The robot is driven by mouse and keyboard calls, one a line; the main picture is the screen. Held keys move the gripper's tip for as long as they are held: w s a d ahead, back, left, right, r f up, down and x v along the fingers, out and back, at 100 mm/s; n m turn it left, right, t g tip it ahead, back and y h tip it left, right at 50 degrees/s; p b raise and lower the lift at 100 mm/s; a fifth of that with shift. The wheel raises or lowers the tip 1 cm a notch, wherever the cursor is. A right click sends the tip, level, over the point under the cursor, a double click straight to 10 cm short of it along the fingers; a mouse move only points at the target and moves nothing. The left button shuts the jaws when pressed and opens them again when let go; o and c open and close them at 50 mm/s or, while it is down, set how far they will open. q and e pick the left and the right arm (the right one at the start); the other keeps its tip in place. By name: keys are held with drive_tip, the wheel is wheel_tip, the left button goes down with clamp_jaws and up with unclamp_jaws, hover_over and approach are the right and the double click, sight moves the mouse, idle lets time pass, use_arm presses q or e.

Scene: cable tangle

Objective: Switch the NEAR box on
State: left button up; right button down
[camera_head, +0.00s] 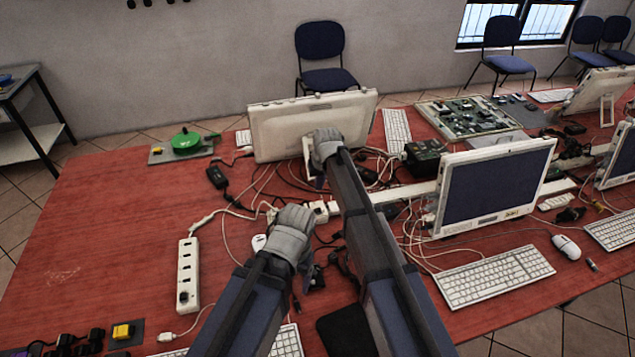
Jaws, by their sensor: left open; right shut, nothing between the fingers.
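A small yellow block-like part (123,331) sits on a dark plate at the bottom left, near the front of the red table. A green round part with a lever (186,142) sits on a grey plate at the back left. I cannot tell for sure which one is the NEAR box, nor read any switch position. My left gripper (292,238) is open, over the cables at mid-table, well right of the yellow part. My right gripper (325,148) is shut and empty, in front of the back monitor. Both grippers' fingertips are mostly hidden.
A white power strip (188,275) lies between the yellow part and my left gripper. Tangled cables (265,190) and a black adapter (217,178) lie nearby. Monitors (495,187) and keyboards (495,277) fill the right side. The red table (110,230) is bare at the left.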

use_arm(q)
drive_tip(key=shift+r, duration=0.45)
use_arm(e)
drive_tip(key=shift+s+d+r, duration=0.1)
drive_tip(key=shift+s+r, duration=0.05)
drive_tip(key=shift+r, duration=0.3)
use_arm(q)
drive_tip(key=shift+r, duration=0.15)
use_arm(e)
drive_tip(key=shift+a+r+h, duration=0.15)
drive_tip(key=shift+a+h, duration=0.15)
drive_tip(key=shift+h, duration=0.1)
